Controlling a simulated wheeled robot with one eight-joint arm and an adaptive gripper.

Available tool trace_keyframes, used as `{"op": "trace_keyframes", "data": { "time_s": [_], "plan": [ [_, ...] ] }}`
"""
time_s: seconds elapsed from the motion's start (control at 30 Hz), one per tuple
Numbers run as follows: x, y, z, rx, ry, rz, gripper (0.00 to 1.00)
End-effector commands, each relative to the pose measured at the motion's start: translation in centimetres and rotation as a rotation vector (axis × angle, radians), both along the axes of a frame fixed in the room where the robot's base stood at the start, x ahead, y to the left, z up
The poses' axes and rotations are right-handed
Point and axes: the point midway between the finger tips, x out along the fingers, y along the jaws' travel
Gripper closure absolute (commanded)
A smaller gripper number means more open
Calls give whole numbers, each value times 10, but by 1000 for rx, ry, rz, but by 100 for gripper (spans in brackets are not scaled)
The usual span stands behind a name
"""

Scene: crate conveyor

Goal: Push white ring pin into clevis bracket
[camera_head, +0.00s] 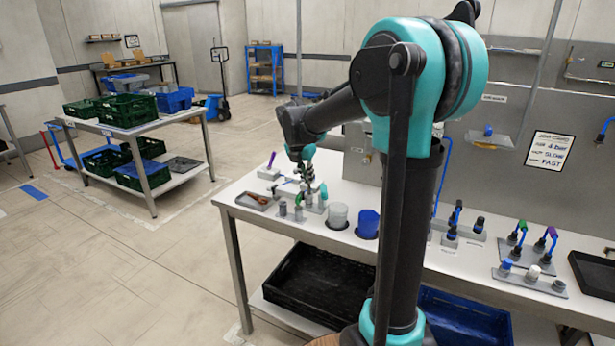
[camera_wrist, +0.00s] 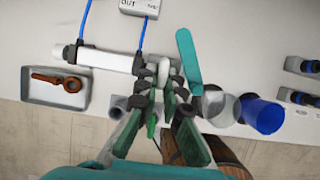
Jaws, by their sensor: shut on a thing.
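My gripper (camera_wrist: 164,94) points down at the bench fixture, its dark fingers closed around a small white piece (camera_wrist: 163,70), which looks like the white ring pin. In the head view my gripper (camera_head: 306,176) is small, above the fixture at the bench's left end. A pale horizontal cylinder (camera_wrist: 105,60) lies left of the fingertips in the wrist view. The clevis bracket cannot be made out clearly; grey parts at the fingertips may belong to it, and the fingers cover much of them. Whether the pin has entered it cannot be told.
A grey tray (camera_wrist: 55,88) with a brown tool lies left. A grey tube (camera_wrist: 118,107) stands near the fingers. A teal lever (camera_wrist: 189,58), a white cup (camera_head: 338,215) and a blue cup (camera_head: 368,224) are right. Other fixtures (camera_head: 525,255) stand farther right.

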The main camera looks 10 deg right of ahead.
Motion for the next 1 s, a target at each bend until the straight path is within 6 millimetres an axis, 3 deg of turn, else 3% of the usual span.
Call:
{"op": "trace_keyframes", "data": {
  "time_s": [1.0],
  "plan": [
    [0, 0, -8, 0, 0, 0, 100]
  ]
}}
